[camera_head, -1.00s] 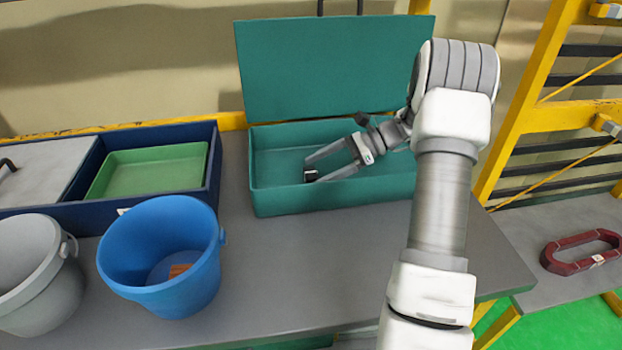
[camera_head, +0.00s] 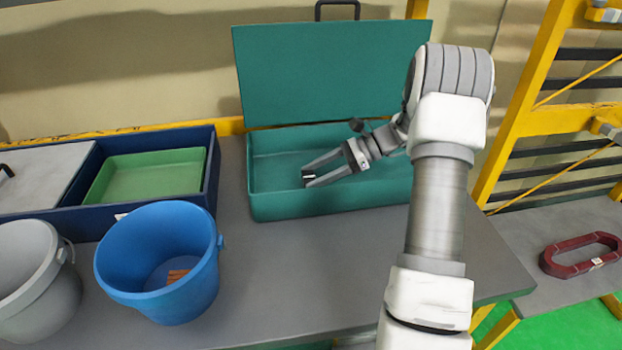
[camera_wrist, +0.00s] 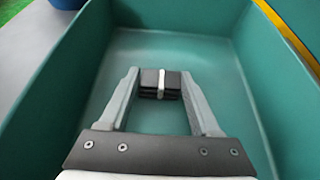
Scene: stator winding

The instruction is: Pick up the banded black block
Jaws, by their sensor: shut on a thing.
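The banded black block (camera_wrist: 150,84) is a small dark stack with a white band around its middle. In the wrist view it sits between the two fingertips of my gripper (camera_wrist: 161,82), which touch it at both ends. In the head view the block (camera_head: 309,175) shows small and dark at the tips of my gripper (camera_head: 311,174), partly hidden by a finger. My gripper is shut on it, inside the open teal box (camera_head: 330,206). I cannot tell exactly how far the block is above the box floor.
The teal lid (camera_head: 330,75) stands open behind the box. A blue bucket (camera_head: 165,285) and a grey bucket (camera_head: 35,290) stand at front left. A navy case (camera_head: 212,170) with a green tray (camera_head: 145,198) is behind them. A dark red ring (camera_head: 552,267) lies on the right-hand surface.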

